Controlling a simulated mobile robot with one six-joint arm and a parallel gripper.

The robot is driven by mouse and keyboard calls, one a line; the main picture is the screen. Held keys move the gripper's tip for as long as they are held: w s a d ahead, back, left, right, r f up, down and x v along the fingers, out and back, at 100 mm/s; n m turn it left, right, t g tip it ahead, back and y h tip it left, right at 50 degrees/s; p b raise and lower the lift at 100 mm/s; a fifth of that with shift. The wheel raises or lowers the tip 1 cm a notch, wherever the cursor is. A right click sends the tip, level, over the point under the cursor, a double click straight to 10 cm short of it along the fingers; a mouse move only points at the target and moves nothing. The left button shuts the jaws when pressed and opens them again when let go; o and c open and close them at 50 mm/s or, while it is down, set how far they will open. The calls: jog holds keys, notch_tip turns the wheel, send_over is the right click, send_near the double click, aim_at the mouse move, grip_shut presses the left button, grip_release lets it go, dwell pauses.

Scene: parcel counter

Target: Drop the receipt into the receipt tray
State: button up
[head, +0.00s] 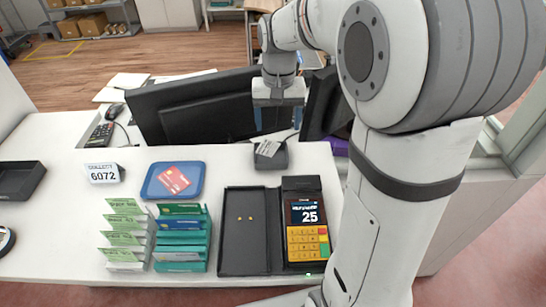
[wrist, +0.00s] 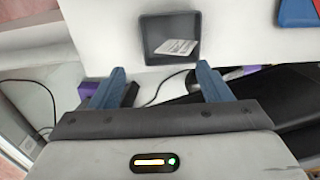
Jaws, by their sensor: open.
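The receipt (head: 267,148) is a small white printed slip. It lies in a small dark square tray (head: 281,161) at the counter's far edge. The wrist view shows the slip (wrist: 177,47) lying slanted within the walls of the tray (wrist: 152,24). My gripper (head: 278,122) is above and just behind the tray in the head view, its blue fingers apart. In the wrist view my gripper (wrist: 161,70) is open with nothing between the fingers, and the receipt is clear of both.
A card terminal (head: 308,222) in a black holder, a blue tray (head: 157,190) with a red card, card racks (head: 181,240) and a number sign (head: 103,173) stand on the counter. Dark monitors (head: 197,108) stand close behind my gripper. The front right counter holds my arm in view.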

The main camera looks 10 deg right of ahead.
notch_tip(320, 180, up, 8)
dwell(0.5)
jog(key=shift+f, duration=0.15)
